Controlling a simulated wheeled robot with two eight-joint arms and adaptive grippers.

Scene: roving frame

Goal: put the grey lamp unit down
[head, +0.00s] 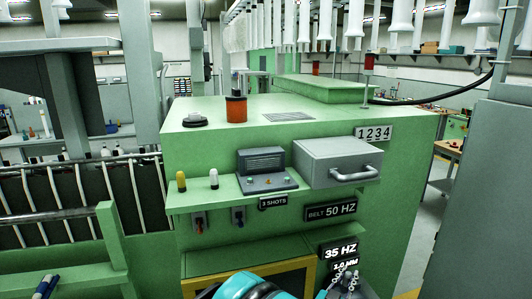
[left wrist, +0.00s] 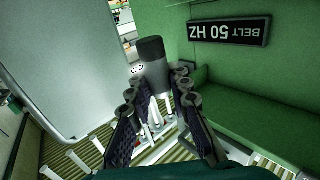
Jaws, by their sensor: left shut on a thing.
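The grey lamp unit (left wrist: 151,52) shows in the left wrist view as a short cylinder with a dark grey cap and a lighter grey body. My left gripper (left wrist: 158,84) is shut on it, one finger on each side. In the head view my left gripper (head: 346,282) is at the bottom edge, in front of the green machine (head: 400,200), partly cut off. I cannot make out the lamp unit there. My right gripper is not in view.
The machine's top carries an orange lamp (head: 236,108) and a grey round fitting (head: 195,119). A grey cabinet (head: 490,190) stands at the right.

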